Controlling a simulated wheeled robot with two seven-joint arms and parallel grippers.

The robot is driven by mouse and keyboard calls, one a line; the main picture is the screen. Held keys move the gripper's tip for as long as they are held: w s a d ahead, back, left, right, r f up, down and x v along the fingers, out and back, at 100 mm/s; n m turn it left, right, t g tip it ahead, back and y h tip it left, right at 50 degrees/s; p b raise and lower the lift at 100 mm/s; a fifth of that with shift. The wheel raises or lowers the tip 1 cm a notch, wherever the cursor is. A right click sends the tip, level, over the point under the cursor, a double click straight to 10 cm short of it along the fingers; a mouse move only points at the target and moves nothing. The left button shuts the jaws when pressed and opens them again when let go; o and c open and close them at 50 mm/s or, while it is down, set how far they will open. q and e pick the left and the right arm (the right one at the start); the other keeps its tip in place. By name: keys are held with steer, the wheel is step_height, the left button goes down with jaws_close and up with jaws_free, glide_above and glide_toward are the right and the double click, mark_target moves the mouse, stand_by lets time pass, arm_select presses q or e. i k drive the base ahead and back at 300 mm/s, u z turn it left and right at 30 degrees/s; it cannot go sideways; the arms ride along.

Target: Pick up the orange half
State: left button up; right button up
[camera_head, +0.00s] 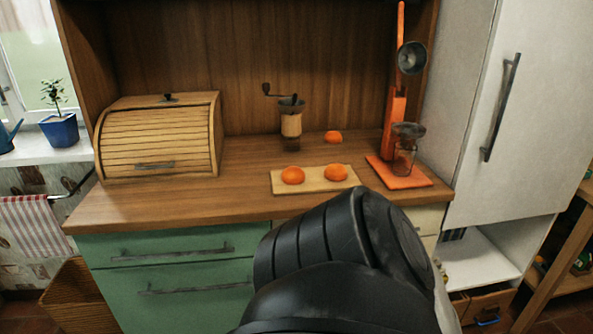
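One orange half (293,175) sits on the left part of a small wooden board (315,183) near the counter's front edge. Another orange half (336,172) sits on the same board to its right. A third orange piece (333,136) lies on the counter behind the board. Part of my own arm, black and rounded, fills the lower middle in front of the counter. Neither of my grippers' fingers can be seen.
An orange lever juicer (396,120) with a glass (404,158) stands right of the board. A coffee grinder (291,119) stands behind. A wooden bread box (158,140) is at left. The counter (220,200) is clear between box and board. A tall white cabinet (505,110) bounds the right.

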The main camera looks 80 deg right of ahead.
mark_target(335, 172)
steer(key=z, duration=4.6)
steer(key=i, duration=1)
steer(key=u, duration=1.85)
